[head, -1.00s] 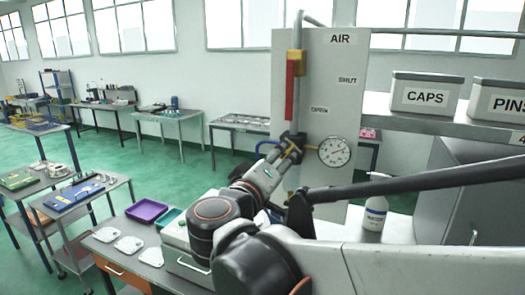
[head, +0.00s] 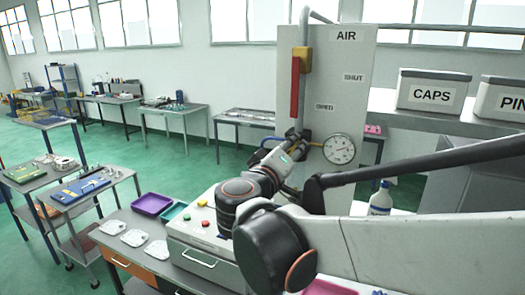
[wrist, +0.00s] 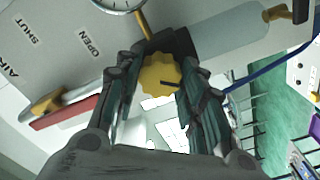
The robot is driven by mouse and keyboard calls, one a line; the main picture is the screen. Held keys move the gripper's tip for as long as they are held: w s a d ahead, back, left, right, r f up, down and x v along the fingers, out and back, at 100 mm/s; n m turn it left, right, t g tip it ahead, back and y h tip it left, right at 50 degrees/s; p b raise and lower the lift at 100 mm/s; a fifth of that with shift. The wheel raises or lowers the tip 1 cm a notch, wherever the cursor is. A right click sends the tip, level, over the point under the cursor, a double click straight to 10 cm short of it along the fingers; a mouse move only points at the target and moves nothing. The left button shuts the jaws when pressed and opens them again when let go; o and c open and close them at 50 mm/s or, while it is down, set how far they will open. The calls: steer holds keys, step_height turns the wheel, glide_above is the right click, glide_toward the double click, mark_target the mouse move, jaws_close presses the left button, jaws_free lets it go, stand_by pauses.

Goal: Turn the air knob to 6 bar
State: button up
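The yellow scalloped air knob (wrist: 160,75) has a dark mark on its face and sits on a dark regulator body in the wrist view. My gripper (wrist: 160,82) has one finger on each side of it. The fingers are close to its edges; I cannot tell whether they press on it. In the head view my gripper (head: 298,141) is at the regulator on the grey AIR panel (head: 350,190) and mostly hides the knob. The round white gauge (head: 339,149) is right of it; its reading is too small to make out.
A red lever (head: 295,88) hangs down from a yellow valve block above the regulator, near the SHUT and OPEN labels. A CAPS bin (head: 432,91) stands on the shelf at right. A white bottle (head: 381,200) stands beside the panel. A blue hose (wrist: 258,75) runs past the regulator.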

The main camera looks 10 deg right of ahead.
steer(key=shift+n, duration=0.3)
steer(key=n+b, duration=0.1)
steer(key=n, duration=0.2)
steer(key=shift+f, duration=0.15)
steer(key=shift+n+b, duration=0.6)
steer(key=shift+n, duration=1.1)
steer(key=shift+c, duration=0.2)
steer(key=o, duration=1.1)
steer(key=v, duration=1.2)
